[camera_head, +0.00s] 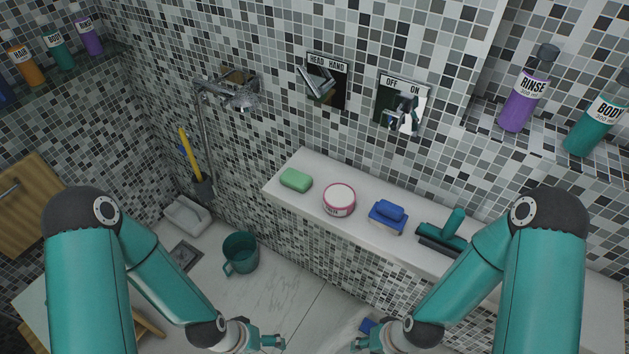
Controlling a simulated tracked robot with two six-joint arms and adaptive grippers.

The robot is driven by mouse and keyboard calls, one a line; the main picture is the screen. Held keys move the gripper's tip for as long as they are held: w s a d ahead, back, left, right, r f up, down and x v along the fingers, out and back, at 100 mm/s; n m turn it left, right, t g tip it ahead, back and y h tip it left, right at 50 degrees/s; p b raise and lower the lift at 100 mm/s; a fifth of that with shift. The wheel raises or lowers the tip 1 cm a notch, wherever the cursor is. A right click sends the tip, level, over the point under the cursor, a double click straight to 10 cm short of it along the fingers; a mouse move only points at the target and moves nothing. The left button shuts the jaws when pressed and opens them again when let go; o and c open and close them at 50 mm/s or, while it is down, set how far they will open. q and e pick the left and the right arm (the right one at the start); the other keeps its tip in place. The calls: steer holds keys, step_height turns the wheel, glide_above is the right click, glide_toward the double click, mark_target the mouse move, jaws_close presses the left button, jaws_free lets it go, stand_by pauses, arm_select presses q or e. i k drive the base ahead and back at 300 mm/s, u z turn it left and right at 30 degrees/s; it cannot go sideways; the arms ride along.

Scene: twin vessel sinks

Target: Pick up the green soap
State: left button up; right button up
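The green soap (296,180) is a rounded bar lying on the white ledge (320,166), near its left end. My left gripper (274,342) is at the bottom of the view, well below the soap in the picture and apart from it. My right gripper (359,344) is also at the bottom edge, to the right of the left one and away from the soap. Both grippers are small and partly cut off, so their finger opening is unclear. I see nothing held in either.
A teal mug (241,252) stands on the floor. A tap lever (318,84) is on the wall above the ledge.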

mark_target(297, 181)
steer(key=u, duration=0.05)
steer(key=k, duration=0.5)
steer(key=u, duration=0.8)
steer(key=i, duration=0.9)
steer(key=z, duration=0.2)
